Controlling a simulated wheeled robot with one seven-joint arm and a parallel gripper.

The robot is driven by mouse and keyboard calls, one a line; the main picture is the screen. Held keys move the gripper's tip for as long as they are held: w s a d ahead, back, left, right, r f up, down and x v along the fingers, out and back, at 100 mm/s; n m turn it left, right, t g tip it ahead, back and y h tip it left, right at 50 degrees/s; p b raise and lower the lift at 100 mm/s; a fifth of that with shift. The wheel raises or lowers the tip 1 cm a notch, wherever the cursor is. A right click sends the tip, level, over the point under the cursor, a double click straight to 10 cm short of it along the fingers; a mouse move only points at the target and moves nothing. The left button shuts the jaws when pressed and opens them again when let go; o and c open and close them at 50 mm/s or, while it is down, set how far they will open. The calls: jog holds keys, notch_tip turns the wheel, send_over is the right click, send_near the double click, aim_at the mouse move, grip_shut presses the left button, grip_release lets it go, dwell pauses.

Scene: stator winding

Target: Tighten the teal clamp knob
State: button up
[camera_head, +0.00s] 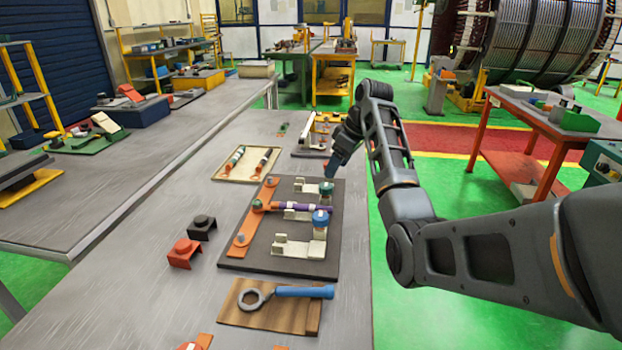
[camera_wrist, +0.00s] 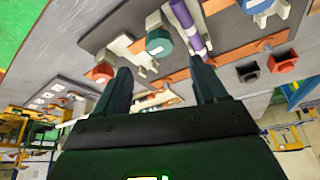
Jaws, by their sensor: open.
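The teal clamp knob (camera_head: 326,189) stands on a white clamp on the dark fixture plate (camera_head: 262,259), at the plate's far right. In the wrist view the teal knob (camera_wrist: 159,43) lies ahead of the fingertips, between their lines. My gripper (camera_head: 335,164) is just above and beyond the knob, pointing down. Its two fingers (camera_wrist: 158,66) are spread with nothing between them. They look apart from the knob; the exact gap cannot be told.
A purple bar (camera_head: 290,206) and a blue knob (camera_head: 320,218) are nearer on the plate. A red knob (camera_wrist: 101,72) is left of the fingers in the wrist view. Red and black blocks (camera_head: 184,252) and a blue-handled wrench (camera_head: 290,292) lie nearby. A parts tray (camera_head: 223,172) stands left.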

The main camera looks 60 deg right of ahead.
aim_at(326, 185)
jog(key=shift+p+x, duration=0.6)
jog(key=shift+x, duration=3.25)
jog(key=shift+c, duration=0.3)
jog(key=c, duration=1)
